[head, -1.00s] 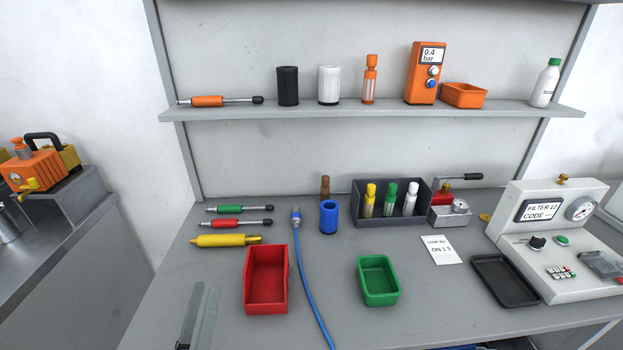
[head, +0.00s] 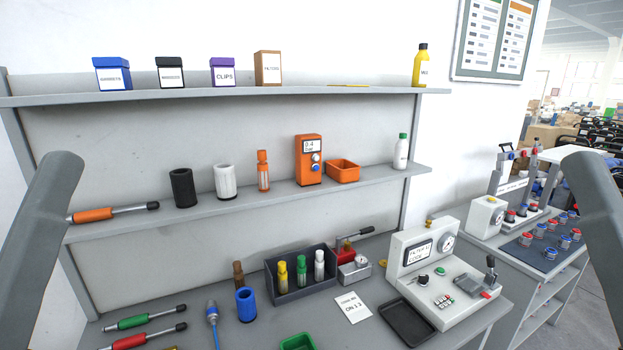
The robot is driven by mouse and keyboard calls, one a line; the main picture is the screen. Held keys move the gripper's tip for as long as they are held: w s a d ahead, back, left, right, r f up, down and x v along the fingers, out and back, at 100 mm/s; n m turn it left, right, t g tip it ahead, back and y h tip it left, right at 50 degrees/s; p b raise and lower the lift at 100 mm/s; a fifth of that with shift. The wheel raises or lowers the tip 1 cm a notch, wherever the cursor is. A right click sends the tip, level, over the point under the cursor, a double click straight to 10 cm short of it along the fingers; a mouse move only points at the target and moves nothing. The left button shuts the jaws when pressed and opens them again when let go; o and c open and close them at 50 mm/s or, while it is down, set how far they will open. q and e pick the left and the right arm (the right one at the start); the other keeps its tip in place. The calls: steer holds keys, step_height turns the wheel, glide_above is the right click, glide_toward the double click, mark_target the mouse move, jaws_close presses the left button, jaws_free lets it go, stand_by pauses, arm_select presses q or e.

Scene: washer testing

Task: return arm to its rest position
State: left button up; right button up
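Two grey links of my own arms rise at the left and right edges of the head view, the left one (head: 42,235) and the right one (head: 597,215). Both run out of the picture, and neither gripper shows. I cannot tell whether the grippers hold anything. The workbench (head: 375,330) lies below, between the links.
A test unit (head: 432,265) stands on the bench beside a black tray (head: 407,322). A dark rack (head: 287,288) holds several small bottles. A blue cylinder (head: 246,305) and a green bin (head: 297,342) are near the lower edge. Shelves hold boxes and canisters.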

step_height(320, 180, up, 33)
steer(key=p, duration=3)
